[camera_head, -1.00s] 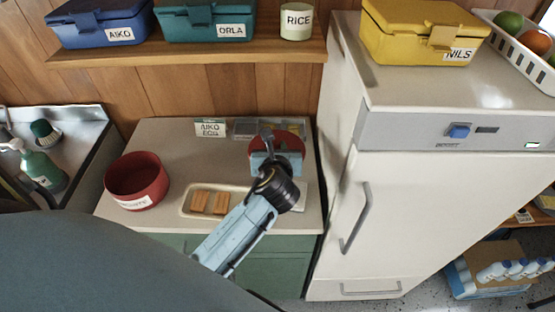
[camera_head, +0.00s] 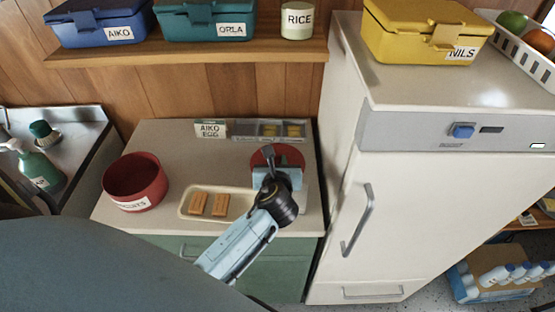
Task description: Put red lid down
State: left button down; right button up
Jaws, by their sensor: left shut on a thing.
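The red lid (camera_head: 289,154) is a round red disc at the right of the counter, in front of the grey compartment tray. My left gripper (camera_head: 269,160) is shut on the red lid, and the gripper and wrist cover its near part. Whether the lid touches the counter cannot be told. A red round container (camera_head: 136,176) with a white label stands open at the left of the counter. My right gripper is not in view.
A cream tray (camera_head: 234,209) with two orange-brown bars lies left of my wrist. The grey compartment tray (camera_head: 243,129) and a card reading AIKO EGG (camera_head: 210,129) stand at the back. The tall white fridge (camera_head: 345,190) bounds the counter (camera_head: 175,150) on the right.

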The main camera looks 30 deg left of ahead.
pick_arm(q)
jog(key=c, duration=1.3)
grip_release()
jog(key=shift+r, duration=0.15)
jog(key=v, duration=0.4)
jog(key=p+v, duration=0.1)
jog(key=v, duration=0.7)
jog(key=shift+r, duration=0.4)
